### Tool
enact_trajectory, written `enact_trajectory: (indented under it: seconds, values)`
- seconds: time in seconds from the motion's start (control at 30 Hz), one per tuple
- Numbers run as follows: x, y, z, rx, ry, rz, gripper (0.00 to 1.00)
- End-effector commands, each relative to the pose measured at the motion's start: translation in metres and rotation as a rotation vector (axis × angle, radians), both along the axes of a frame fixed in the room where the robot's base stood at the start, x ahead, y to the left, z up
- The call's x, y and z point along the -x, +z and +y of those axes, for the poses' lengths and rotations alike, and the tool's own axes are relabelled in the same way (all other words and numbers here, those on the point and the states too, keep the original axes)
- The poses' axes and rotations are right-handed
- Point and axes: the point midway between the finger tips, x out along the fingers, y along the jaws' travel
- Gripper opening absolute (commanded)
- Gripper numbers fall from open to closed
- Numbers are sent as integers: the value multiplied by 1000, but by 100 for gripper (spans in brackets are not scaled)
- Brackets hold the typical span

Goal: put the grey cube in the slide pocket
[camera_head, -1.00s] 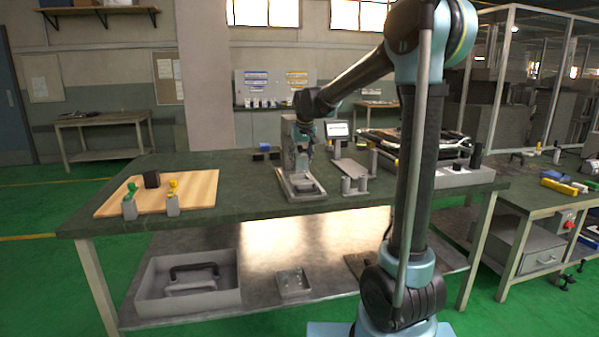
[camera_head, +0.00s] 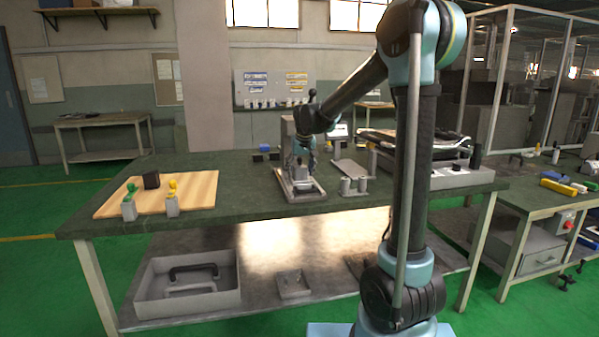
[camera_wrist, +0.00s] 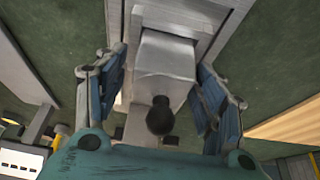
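The grey slide fixture (camera_head: 301,197) stands on the green workbench, its flat tray facing me. My gripper (camera_head: 303,163) points down over this fixture. In the wrist view, my gripper (camera_wrist: 162,60) has its two blue fingers spread apart. Between them is a pale grey block-like shape (camera_wrist: 168,55). I cannot tell whether it is the grey cube or part of the fixture. A narrow gap shows beside the left finger; the right finger lies close to its edge. A dark round knob (camera_wrist: 160,117) shows nearer the palm. The pocket is not clearly seen.
A wooden board (camera_head: 190,190) with a black block and green and yellow clamps lies at left. Bare bench top lies between board and fixture.

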Motion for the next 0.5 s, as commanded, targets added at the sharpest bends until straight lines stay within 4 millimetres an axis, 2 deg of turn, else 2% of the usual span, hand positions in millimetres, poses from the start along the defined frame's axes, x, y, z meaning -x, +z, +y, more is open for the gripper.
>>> enact_trajectory:
  seconds: [0.27, 0.37, 0.5]
  values:
    - [0, 1, 1, 0, 1, 0, 64]
    - [2, 7, 0, 0, 1, 0, 64]
    - [10, 24, -2, 1, 2, 0, 64]
